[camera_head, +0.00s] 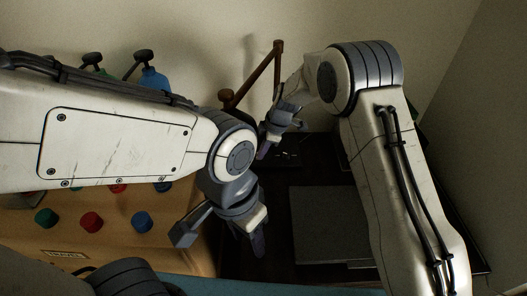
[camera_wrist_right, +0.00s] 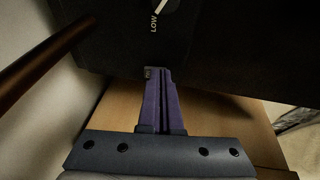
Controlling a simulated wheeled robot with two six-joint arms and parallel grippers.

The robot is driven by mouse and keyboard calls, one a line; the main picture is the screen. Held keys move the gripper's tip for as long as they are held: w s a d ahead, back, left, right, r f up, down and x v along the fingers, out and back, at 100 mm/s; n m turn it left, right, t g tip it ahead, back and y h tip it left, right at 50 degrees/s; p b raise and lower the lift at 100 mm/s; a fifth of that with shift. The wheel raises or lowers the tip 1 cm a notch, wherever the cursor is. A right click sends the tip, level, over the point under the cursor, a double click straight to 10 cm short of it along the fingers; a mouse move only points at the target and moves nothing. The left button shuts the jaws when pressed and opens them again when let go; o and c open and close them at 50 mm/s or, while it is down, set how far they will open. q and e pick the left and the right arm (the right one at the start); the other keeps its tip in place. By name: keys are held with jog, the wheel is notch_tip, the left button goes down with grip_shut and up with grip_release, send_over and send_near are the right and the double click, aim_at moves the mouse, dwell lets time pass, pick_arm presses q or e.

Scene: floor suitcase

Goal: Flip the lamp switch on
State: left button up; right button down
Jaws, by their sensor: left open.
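A brown jointed rod (camera_head: 262,75), which looks like the lamp's arm, stands against the wall behind my right gripper in the head view. A brown rod (camera_wrist_right: 45,62) also crosses the upper left of the right wrist view. A dark panel (camera_wrist_right: 215,45) there carries a white pointer and the word LOW. My right gripper (camera_wrist_right: 161,80) has its purple fingers together, with tips at the panel's lower edge beside a tiny marked piece; contact cannot be told. In the head view it (camera_head: 264,150) is above the dark surface. My left gripper (camera_head: 258,240) is open, lower down, and appears empty.
A tan board with coloured knobs, including a red one (camera_head: 91,222) and a green one (camera_head: 46,218), lies at the left, partly under my left arm. A blue bottle-like object (camera_head: 153,80) stands behind it. A dark flat panel (camera_head: 325,225) lies between my arms.

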jog(key=shift+w+a+f, duration=0.2)
jog(key=shift+w+f, duration=0.05)
jog(key=shift+w, duration=0.15)
jog(key=shift+a, duration=0.1)
jog(key=shift+r+p, duration=0.35)
jog(key=shift+r, duration=0.05)
notch_tip(320, 180, up, 4)
jog(key=shift+f+p, duration=0.2)
jog(key=shift+p, duration=0.65)
jog(key=v, duration=1)
jog(key=shift+d+b, duration=0.25)
jog(key=shift+b, duration=0.2)
jog(key=shift+s+r, duration=0.1)
